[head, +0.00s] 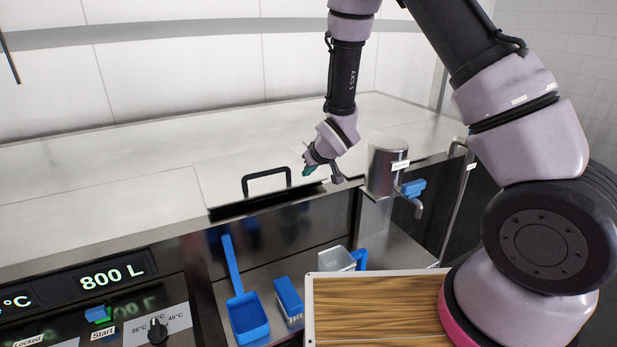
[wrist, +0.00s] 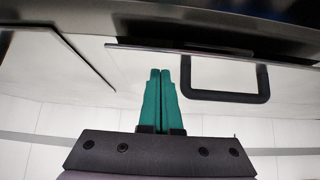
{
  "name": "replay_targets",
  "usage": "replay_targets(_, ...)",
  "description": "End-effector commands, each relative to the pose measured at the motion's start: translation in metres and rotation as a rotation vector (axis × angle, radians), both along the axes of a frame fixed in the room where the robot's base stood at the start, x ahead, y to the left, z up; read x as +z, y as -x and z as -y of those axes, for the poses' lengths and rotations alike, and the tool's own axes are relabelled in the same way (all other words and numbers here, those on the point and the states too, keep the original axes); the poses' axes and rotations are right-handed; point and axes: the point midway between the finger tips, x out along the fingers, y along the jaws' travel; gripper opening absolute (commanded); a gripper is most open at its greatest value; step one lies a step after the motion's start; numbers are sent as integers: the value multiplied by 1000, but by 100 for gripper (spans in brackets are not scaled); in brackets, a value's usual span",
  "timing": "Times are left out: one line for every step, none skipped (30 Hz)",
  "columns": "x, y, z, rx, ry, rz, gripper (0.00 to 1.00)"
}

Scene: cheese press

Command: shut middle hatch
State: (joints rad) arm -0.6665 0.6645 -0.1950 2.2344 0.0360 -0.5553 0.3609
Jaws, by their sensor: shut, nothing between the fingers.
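The middle hatch (head: 235,178) is a pale panel in the top of the machine with a black bar handle (head: 266,181). A dark gap shows under its front edge, so it looks slightly raised rather than flush. My gripper (head: 309,170) is shut and empty, over the right part of the hatch, to the right of the handle. In the wrist view, the green fingers (wrist: 160,75) are pressed together beside the handle (wrist: 228,97) and point toward the hatch's front edge. I cannot tell whether the fingertips touch the hatch.
A steel cylinder (head: 385,165) with a blue-handled tap stands just right of my gripper. A display panel (head: 110,277) is at left.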

Motion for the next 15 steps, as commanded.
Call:
replay_targets(-7, 0, 0, 1, 1, -1, 0)
replay_targets(-10, 0, 0, 0, 2, 0, 0)
replay_targets(-13, 1, 1, -1, 1, -1, 0)
replay_targets(-15, 1, 1, -1, 1, -1, 0)
replay_targets(-16, 1, 1, -1, 0, 0, 0)
replay_targets(-17, 1, 1, -1, 0, 1, 0)
replay_targets(-18, 1, 1, -1, -1, 2, 0)
replay_targets(-18, 1, 1, -1, -1, 2, 0)
replay_targets(-18, 1, 1, -1, -1, 2, 0)
replay_targets(-18, 1, 1, -1, -1, 2, 0)
replay_targets(-18, 1, 1, -1, -1, 2, 0)
replay_targets(-18, 1, 1, -1, -1, 2, 0)
replay_targets(-18, 1, 1, -1, -1, 2, 0)
replay_targets(-18, 1, 1, -1, -1, 2, 0)
replay_targets(-18, 1, 1, -1, -1, 2, 0)
